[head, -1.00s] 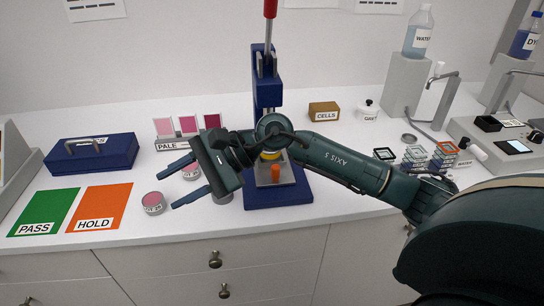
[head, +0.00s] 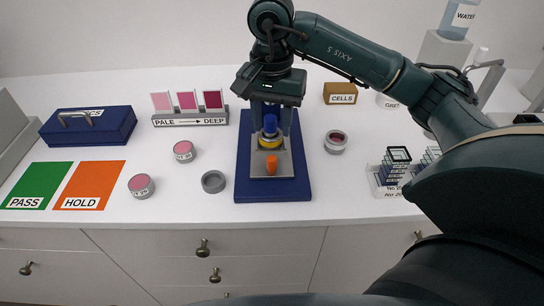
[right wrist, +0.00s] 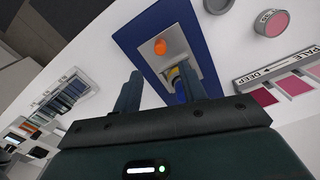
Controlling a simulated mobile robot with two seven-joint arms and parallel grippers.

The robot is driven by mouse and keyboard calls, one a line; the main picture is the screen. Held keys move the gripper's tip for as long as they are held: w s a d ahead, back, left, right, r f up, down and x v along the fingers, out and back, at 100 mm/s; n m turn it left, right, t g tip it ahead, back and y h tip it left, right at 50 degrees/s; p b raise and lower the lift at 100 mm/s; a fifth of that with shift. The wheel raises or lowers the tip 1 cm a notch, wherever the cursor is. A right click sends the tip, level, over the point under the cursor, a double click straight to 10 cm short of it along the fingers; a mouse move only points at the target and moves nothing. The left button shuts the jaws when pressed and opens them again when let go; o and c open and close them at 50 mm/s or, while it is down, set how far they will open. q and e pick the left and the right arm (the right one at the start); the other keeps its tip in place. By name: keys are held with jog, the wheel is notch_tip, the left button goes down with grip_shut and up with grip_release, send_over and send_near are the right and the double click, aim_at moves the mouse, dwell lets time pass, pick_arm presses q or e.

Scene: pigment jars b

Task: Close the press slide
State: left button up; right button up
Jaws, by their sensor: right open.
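The press has a blue base (head: 244,182) and a grey slide (head: 285,165) with an orange knob (head: 271,165) near its front end. A yellow ring (head: 270,142) sits on the slide behind the knob, under the blue ram (head: 270,124). My right gripper (head: 272,124) is open and points down over the press, its fingers on either side of the ram; I cannot tell whether they touch it. It hides the press's upper part. The right wrist view shows the fingers (right wrist: 158,85) apart, with the slide (right wrist: 178,50) and orange knob (right wrist: 160,46) beyond. My left gripper is not in view.
A swatch stand (head: 190,119) is behind left, a slide rack (head: 390,187) at right. The counter's front strip is clear.

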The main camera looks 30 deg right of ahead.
aim_at(272, 158)
notch_tip(272, 158, down, 11)
jog(key=shift+f+p, duration=0.1)
jog(key=shift+p, duration=0.6)
jog(key=shift+c, duration=0.3)
